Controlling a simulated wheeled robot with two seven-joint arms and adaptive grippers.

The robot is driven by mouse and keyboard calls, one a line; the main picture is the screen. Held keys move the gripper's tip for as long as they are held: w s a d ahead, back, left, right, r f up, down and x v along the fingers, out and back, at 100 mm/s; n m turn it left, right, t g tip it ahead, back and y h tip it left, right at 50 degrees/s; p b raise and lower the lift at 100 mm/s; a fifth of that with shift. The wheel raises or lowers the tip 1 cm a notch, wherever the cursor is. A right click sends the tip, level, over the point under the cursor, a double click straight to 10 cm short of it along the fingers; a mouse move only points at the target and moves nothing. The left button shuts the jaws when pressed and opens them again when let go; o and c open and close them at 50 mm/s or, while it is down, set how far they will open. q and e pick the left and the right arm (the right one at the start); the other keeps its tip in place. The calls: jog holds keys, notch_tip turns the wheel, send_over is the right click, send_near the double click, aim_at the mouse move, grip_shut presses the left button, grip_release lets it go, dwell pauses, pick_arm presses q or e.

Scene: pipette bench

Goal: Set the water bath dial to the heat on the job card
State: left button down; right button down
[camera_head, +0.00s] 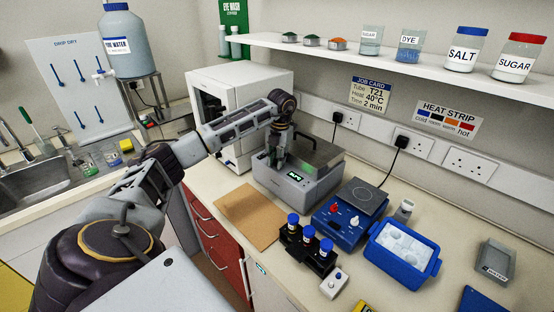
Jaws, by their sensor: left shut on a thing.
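The water bath (322,180) is a grey box with a lid, standing on the bench in the middle of the view. Its small green display (295,176) is lit, but the digits are too small to read. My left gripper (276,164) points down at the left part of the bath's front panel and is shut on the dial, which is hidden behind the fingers. The job card (371,95) on the back wall reads Tube T21, Heat 40°C, Time 2 min. My right gripper is not in view.
A blue hotplate device (339,219) with red and white knobs stands right of the bath. A black rack (306,249) of blue-capped tubes and a blue ice tray (402,250) are in front. A brown board (248,215) lies left. A white cabinet (256,80) stands behind my arm.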

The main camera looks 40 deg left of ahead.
pick_arm(q)
jog(key=shift+m, duration=0.5)
jog(key=m, duration=0.3)
jog(key=shift+a+m, duration=0.1)
jog(key=shift+m, duration=0.3)
jog(key=shift+r+m+t, duration=0.1)
jog(key=shift+m+t, duration=0.2)
jog(key=shift+m, duration=1.6)
jog(key=c, duration=1.5)
grip_release()
jog(key=shift+r, duration=0.1)
jog(key=shift+s+d+r, duration=0.1)
jog(key=shift+r, duration=1.85)
jog(key=shift+s+d+r, duration=0.1)
jog(key=shift+d+r, duration=0.05)
jog(key=shift+r, duration=1.75)
jog(key=shift+s+d+r, duration=0.1)
jog(key=shift+r, duration=1.85)
jog(key=shift+o, duration=0.2)
